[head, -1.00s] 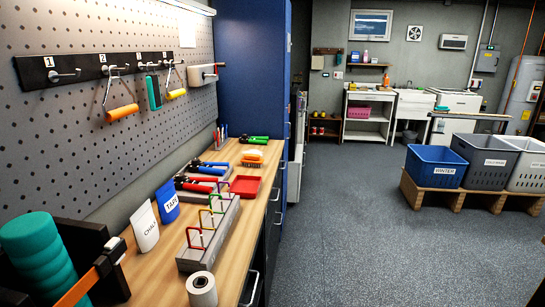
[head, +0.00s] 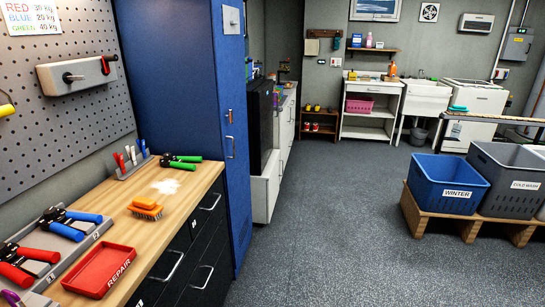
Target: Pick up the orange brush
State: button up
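The orange brush (head: 146,207) lies on the wooden workbench (head: 190,191) in the head view, with its orange back up and its darker bristles down on the wood. It sits beside a patch of white powder (head: 166,186) and behind the red tray (head: 101,271). Nothing covers it. My gripper is not in view.
Green-handled grips (head: 181,161) and a holder with several tools (head: 133,163) stand behind the brush. Blue-handled (head: 70,228) and red-handled grips (head: 30,260) lie at left. A tall blue cabinet (head: 185,90) closes the bench's far end. Grey floor (head: 330,220) is clear at right.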

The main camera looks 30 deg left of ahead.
aim_at(148, 206)
jog(key=u, duration=0.3)
jog(key=i, duration=1.5)
jog(key=u, duration=1.7)
jog(key=i, duration=1)
jog(key=u, duration=1.25)
jog(key=i, duration=0.2)
jog(key=z, duration=0.1)
